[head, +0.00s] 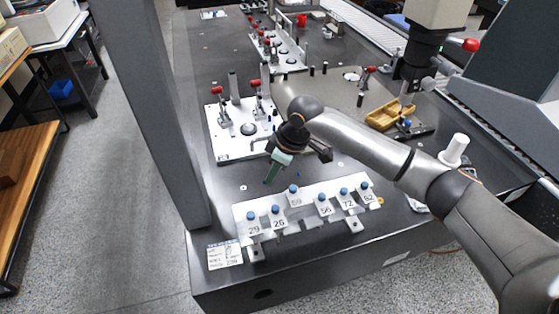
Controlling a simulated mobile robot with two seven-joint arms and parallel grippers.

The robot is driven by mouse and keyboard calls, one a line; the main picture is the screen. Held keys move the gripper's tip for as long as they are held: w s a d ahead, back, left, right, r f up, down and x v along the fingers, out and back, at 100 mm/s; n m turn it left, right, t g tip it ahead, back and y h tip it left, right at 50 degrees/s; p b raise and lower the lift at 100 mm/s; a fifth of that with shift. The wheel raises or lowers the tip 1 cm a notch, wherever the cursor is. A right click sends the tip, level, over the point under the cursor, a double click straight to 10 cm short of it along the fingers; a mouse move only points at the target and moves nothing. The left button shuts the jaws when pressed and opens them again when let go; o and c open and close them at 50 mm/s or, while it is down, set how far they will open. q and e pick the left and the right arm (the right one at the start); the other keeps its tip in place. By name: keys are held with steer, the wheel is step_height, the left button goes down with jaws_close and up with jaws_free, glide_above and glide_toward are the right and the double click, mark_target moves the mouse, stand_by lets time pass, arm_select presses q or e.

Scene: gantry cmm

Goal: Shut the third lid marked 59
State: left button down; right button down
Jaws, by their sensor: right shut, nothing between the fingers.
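A white fixture (284,229) near the front edge of the dark table carries a row of white numbered lids with blue knobs. The third lid from the left, marked 59 (296,203), sits higher in the picture than its neighbours, out of line with them. Lids 29 (254,230) and 26 (279,224) are to its left; lids 56 (325,211), 72 (348,205) and 62 (368,198) are to its right. My right gripper (267,182) is shut and empty, pointing down behind the row, a little left of lid 59 and apart from it. My left gripper is not in view.
A white plate with red-handled clamps (228,143) stands behind my right gripper. A yellow tray (388,115) and a measuring column (428,40) are at the right. A grey gantry post (150,100) rises at the left. A paper label (225,255) lies at the front left.

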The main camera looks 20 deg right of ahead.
mark_target(295, 195)
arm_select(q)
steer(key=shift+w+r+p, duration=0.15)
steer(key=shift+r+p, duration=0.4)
arm_select(e)
steer(key=shift+s+d+f, duration=0.2)
steer(key=shift+s+d, duration=0.4)
steer(key=shift+d, duration=0.15)
steer(key=shift+s+d+f, duration=0.2)
steer(key=shift+s+d, duration=0.35)
steer(key=shift+d, duration=0.2)
steer(key=shift+w, duration=0.1)
